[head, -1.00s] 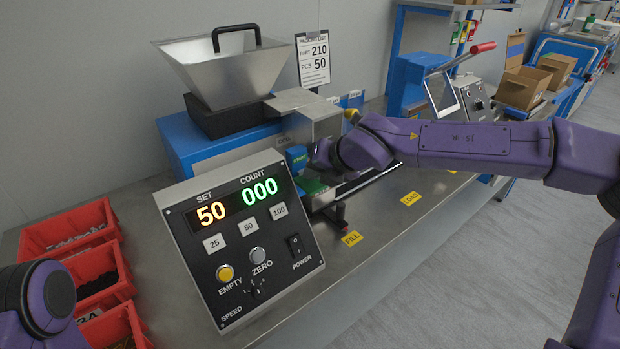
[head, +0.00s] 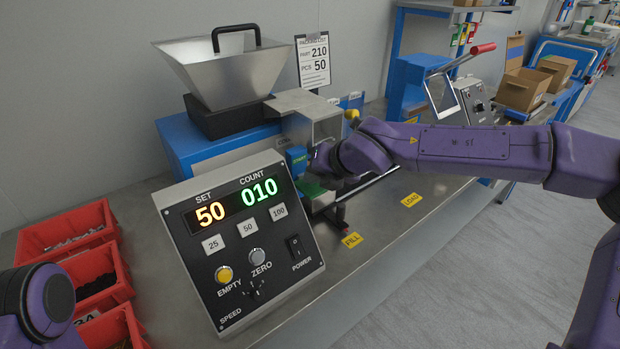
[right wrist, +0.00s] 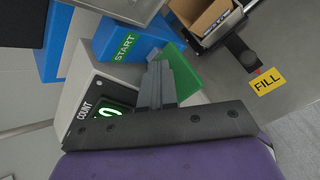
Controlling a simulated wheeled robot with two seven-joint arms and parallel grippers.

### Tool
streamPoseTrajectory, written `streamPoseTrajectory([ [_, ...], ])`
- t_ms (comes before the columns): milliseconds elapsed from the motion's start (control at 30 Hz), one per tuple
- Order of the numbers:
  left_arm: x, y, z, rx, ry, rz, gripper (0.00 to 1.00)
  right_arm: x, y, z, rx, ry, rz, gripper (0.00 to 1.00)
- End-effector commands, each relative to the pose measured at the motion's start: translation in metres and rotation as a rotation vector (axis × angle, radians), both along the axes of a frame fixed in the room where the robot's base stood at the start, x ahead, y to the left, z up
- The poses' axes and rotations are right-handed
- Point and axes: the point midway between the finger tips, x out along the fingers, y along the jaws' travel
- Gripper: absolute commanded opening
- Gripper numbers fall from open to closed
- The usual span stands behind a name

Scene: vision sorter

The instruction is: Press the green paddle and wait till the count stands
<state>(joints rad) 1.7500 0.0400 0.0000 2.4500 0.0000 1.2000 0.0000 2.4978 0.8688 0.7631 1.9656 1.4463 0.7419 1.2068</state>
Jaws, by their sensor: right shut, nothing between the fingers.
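The green paddle (head: 313,188) sits below the blue START block (head: 297,158) on the machine, partly hidden by my right gripper (head: 316,166). In the right wrist view the paddle (right wrist: 184,68) is a flat green plate beside the START label (right wrist: 125,46). My right gripper (right wrist: 160,75) is shut and empty, its fingertips against or very near the paddle; exact contact is hard to tell. My left gripper is out of view.
A metal hopper (head: 222,75) stands on the machine, with a packing list (head: 313,62) reading PCS 50 behind it. Red bins (head: 65,230) are at the left. A small cardboard box (right wrist: 205,18) is near the FILL label (right wrist: 266,82). The bench front right is clear.

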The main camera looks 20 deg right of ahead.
Motion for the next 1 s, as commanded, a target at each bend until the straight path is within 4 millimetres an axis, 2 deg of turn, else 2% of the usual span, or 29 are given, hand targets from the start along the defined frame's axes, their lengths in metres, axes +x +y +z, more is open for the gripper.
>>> streamPoseTrajectory([
  [533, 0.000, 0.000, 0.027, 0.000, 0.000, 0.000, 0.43, 0.000, 0.000, 0.030, 0.000, 0.002, -0.001, 0.00],
  [867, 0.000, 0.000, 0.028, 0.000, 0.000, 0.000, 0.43, 0.000, 0.000, 0.031, 0.000, 0.001, -0.001, 0.00],
  [1000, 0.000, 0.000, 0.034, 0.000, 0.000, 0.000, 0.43, 0.000, 0.000, 0.038, 0.000, 0.000, 0.000, 0.00],
])
